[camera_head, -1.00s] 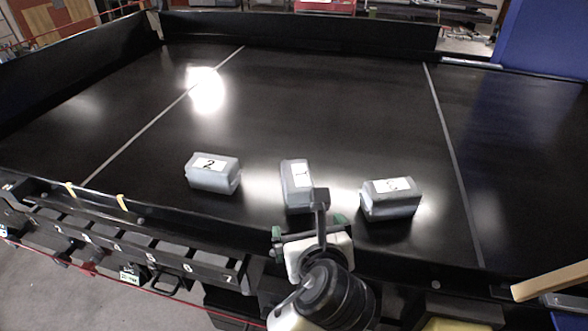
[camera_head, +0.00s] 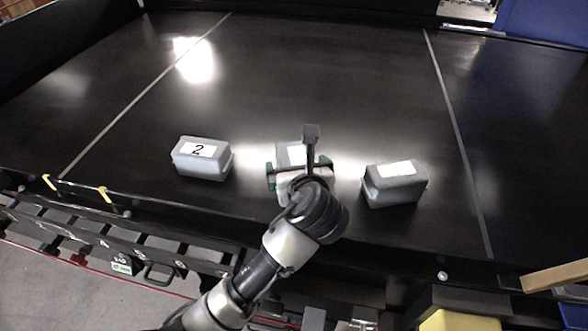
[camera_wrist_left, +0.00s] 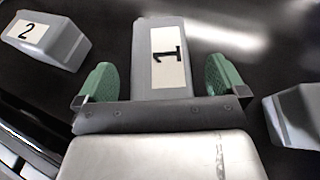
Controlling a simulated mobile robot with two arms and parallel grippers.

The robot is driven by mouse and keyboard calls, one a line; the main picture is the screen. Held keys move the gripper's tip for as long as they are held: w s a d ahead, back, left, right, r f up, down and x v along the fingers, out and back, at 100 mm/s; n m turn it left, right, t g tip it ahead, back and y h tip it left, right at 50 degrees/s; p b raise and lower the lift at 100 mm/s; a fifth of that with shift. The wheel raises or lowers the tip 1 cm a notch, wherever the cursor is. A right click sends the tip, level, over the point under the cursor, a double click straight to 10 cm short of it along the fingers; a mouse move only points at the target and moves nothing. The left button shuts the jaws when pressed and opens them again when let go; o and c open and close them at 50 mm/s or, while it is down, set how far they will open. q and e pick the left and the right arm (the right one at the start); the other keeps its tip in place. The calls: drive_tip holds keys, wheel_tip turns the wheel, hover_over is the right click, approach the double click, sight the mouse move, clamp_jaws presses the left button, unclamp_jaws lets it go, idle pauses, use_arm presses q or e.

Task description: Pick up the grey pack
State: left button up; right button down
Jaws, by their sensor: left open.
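Three grey packs sit on the black conveyor. The middle grey pack (camera_head: 288,153) carries a label with a 1, which is clear in the left wrist view (camera_wrist_left: 163,40). The left pack (camera_head: 202,160) is labelled 2, and the right pack (camera_head: 395,186) has a white label I cannot read. My left gripper (camera_head: 299,169) is over the near end of the middle pack and hides part of it. In the left wrist view its green fingers (camera_wrist_left: 161,78) are open, one on each side of that pack. My right gripper is not in view.
The bare black conveyor (camera_head: 310,75) is clear behind the packs. The left and right packs stand apart from the middle one, with gaps between. The conveyor's near edge (camera_head: 150,215) has a dark rail. A wooden piece (camera_head: 556,278) lies at the lower right.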

use_arm(q)
drive_tip(key=shift+w+a+f, duration=0.1)
drive_tip(key=shift+w+f, duration=0.1)
drive_tip(key=shift+w, duration=0.25)
drive_tip(key=shift+w+f, duration=0.1)
drive_tip(key=shift+w, duration=0.05)
drive_tip(key=shift+c, duration=1.7)
drive_tip(key=c, duration=0.7)
drive_tip(key=shift+c, duration=1.1)
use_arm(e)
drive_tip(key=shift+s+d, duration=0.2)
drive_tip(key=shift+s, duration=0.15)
use_arm(q)
drive_tip(key=shift+w+r, duration=0.1)
drive_tip(key=shift+r, duration=0.1)
